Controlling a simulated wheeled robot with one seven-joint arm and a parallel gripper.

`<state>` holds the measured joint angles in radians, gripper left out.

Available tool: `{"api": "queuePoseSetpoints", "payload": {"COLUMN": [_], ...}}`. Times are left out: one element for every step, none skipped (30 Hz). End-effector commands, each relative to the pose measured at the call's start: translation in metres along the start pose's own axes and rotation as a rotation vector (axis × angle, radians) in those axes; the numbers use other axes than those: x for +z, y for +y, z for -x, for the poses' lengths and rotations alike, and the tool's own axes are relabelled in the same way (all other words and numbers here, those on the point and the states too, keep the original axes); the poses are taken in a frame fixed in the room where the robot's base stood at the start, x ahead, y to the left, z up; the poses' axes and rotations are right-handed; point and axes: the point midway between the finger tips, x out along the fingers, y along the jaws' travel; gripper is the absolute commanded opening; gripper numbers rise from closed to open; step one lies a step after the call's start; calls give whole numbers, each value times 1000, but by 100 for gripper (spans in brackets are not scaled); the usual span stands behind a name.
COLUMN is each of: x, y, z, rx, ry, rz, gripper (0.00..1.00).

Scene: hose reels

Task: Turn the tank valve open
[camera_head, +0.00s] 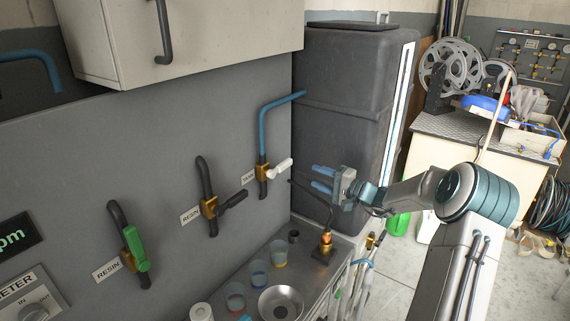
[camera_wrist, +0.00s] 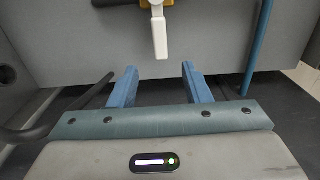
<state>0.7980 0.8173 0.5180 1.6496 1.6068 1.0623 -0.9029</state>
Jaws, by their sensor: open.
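The tank valve has a brass body (camera_head: 263,173) on a blue pipe (camera_head: 264,130) on the grey wall panel. A small label, apparently TANK, is beside it. Its white lever (camera_head: 281,168) sticks out to the right and slightly up in the head view. My gripper (camera_head: 315,178) is open and empty, just right of the lever, its blue fingers pointing at the panel. In the wrist view the white lever (camera_wrist: 160,38) hangs ahead of the open gripper (camera_wrist: 159,70), centred between the fingertips. The lever end appears short of the fingers, not touching.
Two valves labelled RESIN are further left, one with a black lever (camera_head: 233,199), one with a green lever (camera_head: 134,248). Below, a counter holds a metal bowl (camera_head: 281,302), cups (camera_head: 258,273) and a brass fitting (camera_head: 326,240). A dark tank (camera_head: 345,100) stands behind my gripper.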

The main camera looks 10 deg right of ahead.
Motion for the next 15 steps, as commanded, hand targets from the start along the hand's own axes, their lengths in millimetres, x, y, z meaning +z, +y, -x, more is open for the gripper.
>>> {"api": "queuePoseSetpoints", "payload": {"x": [0, 0, 1, 2, 2, 2, 2, 2, 2, 2, 2, 2, 2, 2, 1], "y": [-2, -3, -3, -3, -3, -4, -4, -4, -4, -4, -4, -4, -4, -4, -4], "z": [-6, -10, -16, -22, -27, -36, -42, -49, -58, -64, -71, -79, -85, -91, -98], "rx": [-3, -3, -3, -2, -2, -2, -2, -1, -1, -2, -1, 0, -1, 0, 0], "ry": [-1, -2, -3, -4, -4, -5, -6, -5, -5, -4, -4, -4, -4, -5, -3], "rz": [-1, 0, 0, -1, -1, 0, 0, -1, -1, -2, -2, -1, -1, -1, 0], "gripper": [44, 44, 44, 44, 44, 44, 44, 44, 44, 44, 44, 44, 44, 44, 44]}}
